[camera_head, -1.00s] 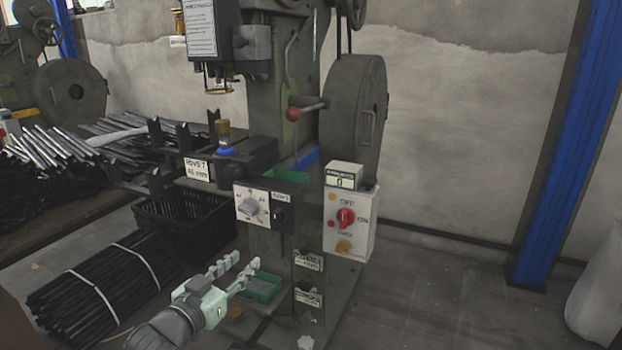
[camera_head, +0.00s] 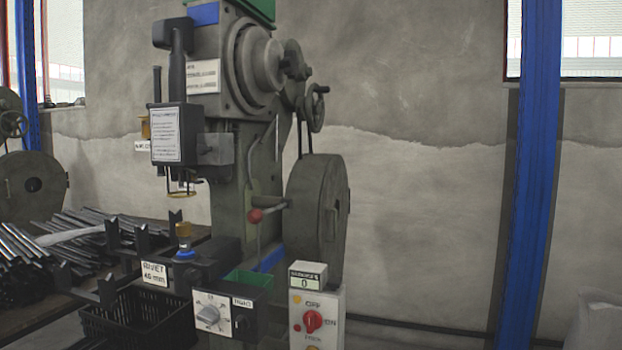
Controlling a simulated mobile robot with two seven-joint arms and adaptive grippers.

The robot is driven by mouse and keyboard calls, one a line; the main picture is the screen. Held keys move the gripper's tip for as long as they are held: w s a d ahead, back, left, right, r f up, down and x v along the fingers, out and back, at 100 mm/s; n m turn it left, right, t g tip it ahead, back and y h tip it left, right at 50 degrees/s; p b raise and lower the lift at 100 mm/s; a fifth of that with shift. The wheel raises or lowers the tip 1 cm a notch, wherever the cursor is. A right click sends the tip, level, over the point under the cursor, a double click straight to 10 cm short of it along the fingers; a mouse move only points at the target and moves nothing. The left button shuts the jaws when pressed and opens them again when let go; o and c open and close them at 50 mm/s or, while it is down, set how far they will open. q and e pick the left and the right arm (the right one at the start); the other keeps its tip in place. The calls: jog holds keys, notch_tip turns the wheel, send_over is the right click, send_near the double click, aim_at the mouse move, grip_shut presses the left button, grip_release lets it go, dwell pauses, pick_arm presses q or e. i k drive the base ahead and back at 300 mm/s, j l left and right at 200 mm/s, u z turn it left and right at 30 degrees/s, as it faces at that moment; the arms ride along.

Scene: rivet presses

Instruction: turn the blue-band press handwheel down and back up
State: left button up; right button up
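The press (camera_head: 232,160) is a grey-green machine in the middle of the view. A blue band (camera_head: 203,14) shows on its upper head, below a green top part. A small spoked handwheel (camera_head: 316,108) sits on the right side of the upper head, above the big round flywheel housing (camera_head: 318,212). No gripper touches the handwheel. Neither of my grippers is in view.
A red-knobbed lever (camera_head: 256,215) sticks out in front of the housing. A control box (camera_head: 316,322) with a red switch and a counter reading 0 stands below. Black rods (camera_head: 35,250) lie at left. A blue post (camera_head: 533,170) stands at right.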

aim_at(314, 108)
jog(key=i+l+u, duration=0.1)
jog(key=u, duration=0.3)
jog(key=l+u, duration=0.2)
jog(key=u, duration=0.15)
jog(key=i+l+u, duration=0.1)
jog(key=u, duration=0.3)
jog(key=l+u, duration=0.6)
jog(key=l, duration=0.25)
jog(key=k+l+u, duration=0.1)
jog(key=l+u, duration=0.15)
jog(key=l, duration=0.65)
jog(key=k+l+u, duration=0.1)
jog(key=l, duration=0.25)
jog(key=k+l+u, duration=0.1)
jog(key=l, duration=0.25)
